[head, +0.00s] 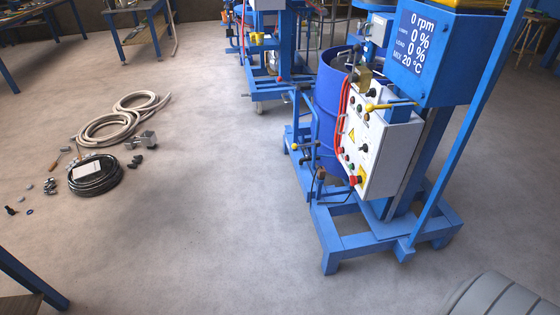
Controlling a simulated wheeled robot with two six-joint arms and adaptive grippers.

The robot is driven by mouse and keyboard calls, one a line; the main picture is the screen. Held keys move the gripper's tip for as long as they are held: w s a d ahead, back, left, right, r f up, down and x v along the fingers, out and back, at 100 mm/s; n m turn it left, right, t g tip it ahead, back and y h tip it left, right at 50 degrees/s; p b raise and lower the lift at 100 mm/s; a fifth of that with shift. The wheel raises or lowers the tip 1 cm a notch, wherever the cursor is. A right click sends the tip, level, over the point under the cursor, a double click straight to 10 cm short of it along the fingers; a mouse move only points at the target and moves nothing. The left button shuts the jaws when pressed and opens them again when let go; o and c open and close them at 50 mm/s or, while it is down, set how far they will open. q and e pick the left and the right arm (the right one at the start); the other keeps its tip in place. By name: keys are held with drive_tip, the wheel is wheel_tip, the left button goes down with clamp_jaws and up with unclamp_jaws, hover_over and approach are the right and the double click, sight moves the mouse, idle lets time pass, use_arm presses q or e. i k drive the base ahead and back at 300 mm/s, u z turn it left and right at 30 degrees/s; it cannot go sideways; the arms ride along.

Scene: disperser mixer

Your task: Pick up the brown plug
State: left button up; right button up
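No thing in the head view is plainly a brown plug. A small brownish piece (321,173) shows low at the front of the blue mixer (330,245), beside the drum's lower pipework; it is too small to tell what it is. A small brown stick-like thing (54,165) lies on the floor at the left, near the black coil. Neither of my grippers is in view.
The mixer holds a blue drum (328,110) behind a white control box (377,150) and a display (413,45). Beige hose coils (105,128), a black cable coil (96,183) and small parts lie on the left floor. The middle floor is clear.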

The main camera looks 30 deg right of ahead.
sight(321, 173)
drive_tip(key=i, duration=1.2)
drive_tip(key=z, duration=0.85)
drive_tip(key=i, duration=0.95)
drive_tip(key=z, duration=1.15)
drive_tip(key=i, duration=0.7)
drive_tip(key=u, duration=0.05)
